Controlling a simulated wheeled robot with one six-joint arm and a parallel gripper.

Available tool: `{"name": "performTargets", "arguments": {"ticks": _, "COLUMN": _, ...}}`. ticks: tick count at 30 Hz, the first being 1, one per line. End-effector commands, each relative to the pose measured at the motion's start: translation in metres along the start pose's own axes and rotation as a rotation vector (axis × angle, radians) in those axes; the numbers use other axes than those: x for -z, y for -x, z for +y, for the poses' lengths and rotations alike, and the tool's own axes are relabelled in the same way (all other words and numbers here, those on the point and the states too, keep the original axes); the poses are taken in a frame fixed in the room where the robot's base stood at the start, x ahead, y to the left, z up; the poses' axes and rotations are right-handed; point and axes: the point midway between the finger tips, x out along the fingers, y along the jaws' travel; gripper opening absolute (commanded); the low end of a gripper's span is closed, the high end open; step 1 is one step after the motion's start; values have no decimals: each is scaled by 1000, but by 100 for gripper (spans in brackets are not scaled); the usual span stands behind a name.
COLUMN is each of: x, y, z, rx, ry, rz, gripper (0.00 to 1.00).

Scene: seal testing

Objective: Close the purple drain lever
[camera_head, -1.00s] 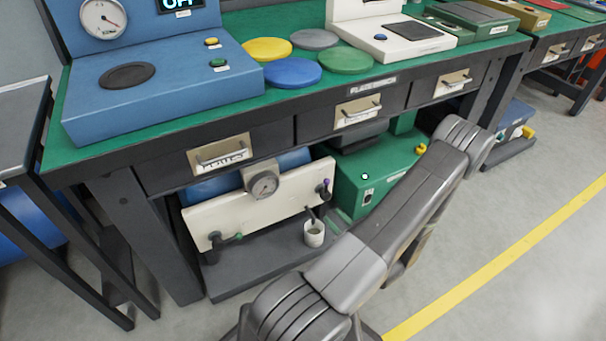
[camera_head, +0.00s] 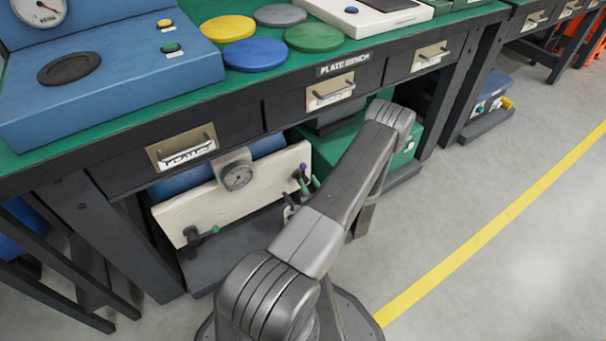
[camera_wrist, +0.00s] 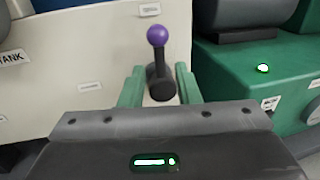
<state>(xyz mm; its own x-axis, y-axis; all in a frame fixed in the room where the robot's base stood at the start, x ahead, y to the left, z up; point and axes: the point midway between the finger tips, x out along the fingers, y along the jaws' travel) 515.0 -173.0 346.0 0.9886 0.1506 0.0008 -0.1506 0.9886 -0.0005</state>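The purple drain lever (camera_wrist: 157,58) has a purple ball on a dark stem and stands upright from a dark pivot on the cream panel (camera_wrist: 100,60). Its purple knob also shows in the head view (camera_head: 303,168), at the panel's right end. My gripper (camera_wrist: 160,82) has two green fingers spread apart, one on each side of the lever's dark lower part. The ball shows above the fingertips. I see a narrow gap on each side, but cannot tell whether either finger touches. In the head view my arm hides part of this area.
The panel carries a gauge (camera_head: 237,177) and a green-handled lever (camera_head: 205,234) at lower left. A green box (camera_wrist: 245,75) stands close on the right. The bench drawers (camera_head: 330,91) overhang the panel. Floor (camera_head: 480,270) at right is clear.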

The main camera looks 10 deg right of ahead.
Motion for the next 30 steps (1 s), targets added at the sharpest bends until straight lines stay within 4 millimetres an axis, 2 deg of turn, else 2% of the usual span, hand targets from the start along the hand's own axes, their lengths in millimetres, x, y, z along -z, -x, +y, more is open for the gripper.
{"name": "performTargets", "arguments": {"ticks": 3, "x": 2, "y": -24, "z": 1, "rx": -5, "ry": 2, "rz": 0, "gripper": 30}}
{"name": "performTargets", "arguments": {"ticks": 9, "x": 1, "y": -49, "z": 1, "rx": -2, "ry": 1, "rz": 0, "gripper": 30}}
{"name": "performTargets", "arguments": {"ticks": 14, "x": 0, "y": -57, "z": 1, "rx": -1, "ry": -1, "rz": 0, "gripper": 30}}
{"name": "performTargets", "arguments": {"ticks": 21, "x": 0, "y": -57, "z": 0, "rx": 0, "ry": -1, "rz": 1, "gripper": 30}}
{"name": "performTargets", "arguments": {"ticks": 26, "x": 0, "y": -57, "z": 0, "rx": -1, "ry": -1, "rz": 1, "gripper": 0}}
{"name": "performTargets", "arguments": {"ticks": 30, "x": 0, "y": -57, "z": 0, "rx": -1, "ry": -1, "rz": 1, "gripper": 0}}
